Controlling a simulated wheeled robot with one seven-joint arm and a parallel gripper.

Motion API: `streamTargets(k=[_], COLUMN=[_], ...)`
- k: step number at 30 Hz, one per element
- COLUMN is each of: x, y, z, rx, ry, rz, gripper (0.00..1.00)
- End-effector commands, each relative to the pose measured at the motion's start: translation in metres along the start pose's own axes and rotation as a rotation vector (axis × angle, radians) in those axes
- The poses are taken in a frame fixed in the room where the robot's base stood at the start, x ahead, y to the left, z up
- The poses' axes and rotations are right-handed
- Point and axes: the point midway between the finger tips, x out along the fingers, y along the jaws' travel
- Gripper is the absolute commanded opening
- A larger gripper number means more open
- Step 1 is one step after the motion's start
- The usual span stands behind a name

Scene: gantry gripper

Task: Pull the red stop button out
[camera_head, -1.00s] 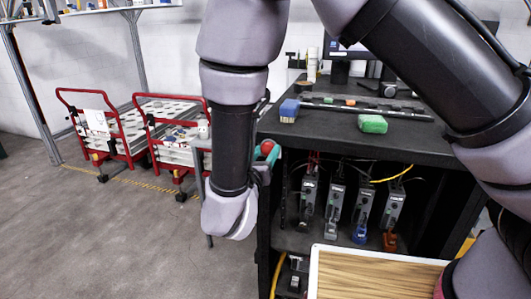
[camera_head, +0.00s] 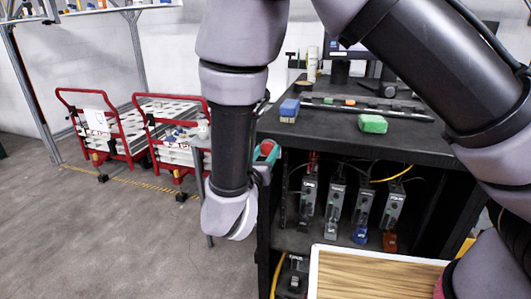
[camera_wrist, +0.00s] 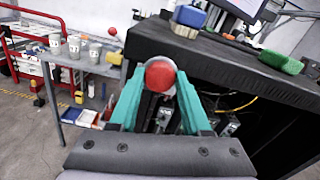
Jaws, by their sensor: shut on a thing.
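The red stop button (camera_wrist: 159,75) is a round red knob with a grey rim, at the near corner of the black bench. It sits between the teal fingers of my gripper (camera_wrist: 160,84) in the wrist view. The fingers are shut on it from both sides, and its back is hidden. In the head view the red button (camera_head: 266,147) shows just right of my arm, with a bit of a teal finger beside it. My wrist hides most of the gripper there.
The black bench (camera_head: 400,146) carries a blue-topped block (camera_head: 289,109) and a green block (camera_head: 373,124). Grey devices with cables stand on the shelf below. A grey table with cups (camera_wrist: 94,52) is at left in the wrist view. Red carts (camera_head: 100,125) stand further left; the floor between is clear.

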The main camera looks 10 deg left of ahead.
Motion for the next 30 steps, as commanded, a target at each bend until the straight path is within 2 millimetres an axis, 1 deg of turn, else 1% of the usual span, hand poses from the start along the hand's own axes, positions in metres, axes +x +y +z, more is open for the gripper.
streamTargets(k=[4,11,12,14,15,25,28,30], x=[-0.009,-0.01,-0.01,-0.01,-0.01,-0.012,-0.022,-0.034], y=[0.001,0.0,0.0,0.0,0.0,0.0,0.001,0.001], z=[0.0,-0.001,-0.001,-0.001,-0.001,0.0,0.0,0.0], rx=[-0.002,-0.002,-0.002,-0.002,-0.002,-0.001,-0.001,-0.001], ry=[-0.001,0.001,0.001,0.001,0.001,0.0,0.0,-0.001], rz=[0.004,0.002,0.002,0.002,0.002,0.002,0.004,0.005], gripper=[0.0,0.0,0.52,0.75,0.79,0.79,0.79,0.79])
